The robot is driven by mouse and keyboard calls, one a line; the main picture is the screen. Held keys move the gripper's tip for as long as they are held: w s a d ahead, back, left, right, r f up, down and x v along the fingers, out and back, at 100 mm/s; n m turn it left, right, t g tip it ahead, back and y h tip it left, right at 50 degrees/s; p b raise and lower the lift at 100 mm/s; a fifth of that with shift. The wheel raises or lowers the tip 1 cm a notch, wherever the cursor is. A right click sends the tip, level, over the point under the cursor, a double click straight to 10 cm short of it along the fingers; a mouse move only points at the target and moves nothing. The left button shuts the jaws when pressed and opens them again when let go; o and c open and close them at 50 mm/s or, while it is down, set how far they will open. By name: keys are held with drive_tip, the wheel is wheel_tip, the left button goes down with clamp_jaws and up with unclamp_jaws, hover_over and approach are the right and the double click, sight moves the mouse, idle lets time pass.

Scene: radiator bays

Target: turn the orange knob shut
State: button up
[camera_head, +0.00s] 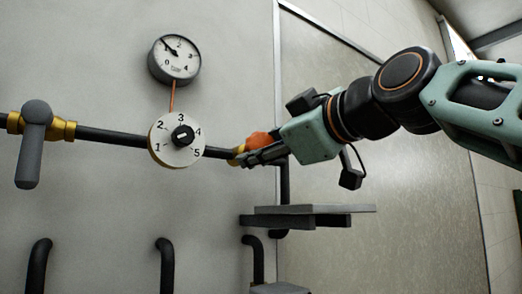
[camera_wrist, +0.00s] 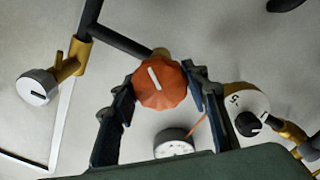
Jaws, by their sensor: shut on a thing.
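The orange knob (camera_head: 259,141) sits on a brass valve at the right end of the dark pipe in the head view. In the wrist view the orange knob (camera_wrist: 161,86) is faceted and has a white line, which leans with its top toward the left. My gripper (camera_wrist: 160,88) has one finger on each side of the knob and is shut on it. In the head view my gripper (camera_head: 262,150) comes in from the right and its fingers partly hide the knob and the valve.
A white numbered dial (camera_head: 178,139) and a round gauge (camera_head: 174,59) are left of the knob. A grey lever valve (camera_head: 34,143) is at the far left. A grey shelf (camera_head: 306,210) is below my gripper.

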drive_tip(key=m, duration=1.4)
drive_tip(key=shift+m, duration=0.3)
drive_tip(key=m, duration=0.3)
drive_tip(key=shift+m, duration=0.3)
drive_tip(key=m+p, duration=0.1)
drive_tip(key=m, duration=0.2)
drive_tip(key=shift+m, duration=0.4)
drive_tip(key=m+p, duration=0.2)
drive_tip(key=m, duration=0.4)
drive_tip(key=shift+f+m, duration=0.1)
drive_tip(key=shift+m, duration=0.2)
drive_tip(key=o, duration=1.2)
drive_tip(key=shift+c, duration=0.2)
